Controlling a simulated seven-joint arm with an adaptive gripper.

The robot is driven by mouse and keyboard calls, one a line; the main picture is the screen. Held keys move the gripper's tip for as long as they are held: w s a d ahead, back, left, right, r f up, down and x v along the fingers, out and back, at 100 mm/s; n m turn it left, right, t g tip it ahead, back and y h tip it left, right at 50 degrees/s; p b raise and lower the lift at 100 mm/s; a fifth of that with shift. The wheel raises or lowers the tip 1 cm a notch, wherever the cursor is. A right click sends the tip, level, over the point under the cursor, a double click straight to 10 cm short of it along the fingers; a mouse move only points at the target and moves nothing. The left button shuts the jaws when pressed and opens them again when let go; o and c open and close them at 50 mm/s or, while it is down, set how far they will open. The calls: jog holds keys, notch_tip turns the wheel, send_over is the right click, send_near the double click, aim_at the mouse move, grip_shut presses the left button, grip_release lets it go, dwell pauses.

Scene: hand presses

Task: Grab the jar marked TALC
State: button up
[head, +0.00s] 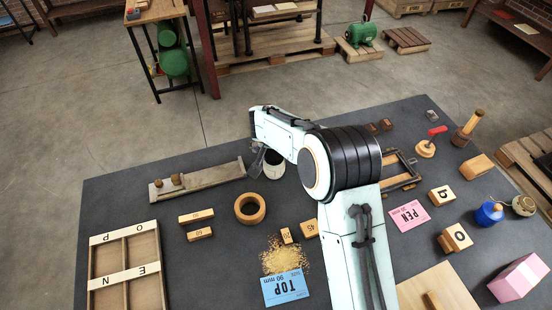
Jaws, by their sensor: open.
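A small off-white rounded jar (274,168) stands on the dark table near the middle, partly hidden by my forearm; no marking can be read on it. My gripper (256,165) is open and mostly hidden behind the forearm; a dark finger shows just left of this jar, and whether it touches the jar cannot be told. Another small pale jar with a brownish top (523,205) stands at the right edge beside a blue container (489,213). I cannot read the word TALC on any of them.
A divided wooden tray (158,270) is at left, a long grey fixture (200,184) at upper left. A pink PEN card (408,215) and lettered blocks lie at right.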

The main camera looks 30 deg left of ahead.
aim_at(274, 154)
jog(key=shift+x, duration=1.85)
jog(key=c, duration=1.3)
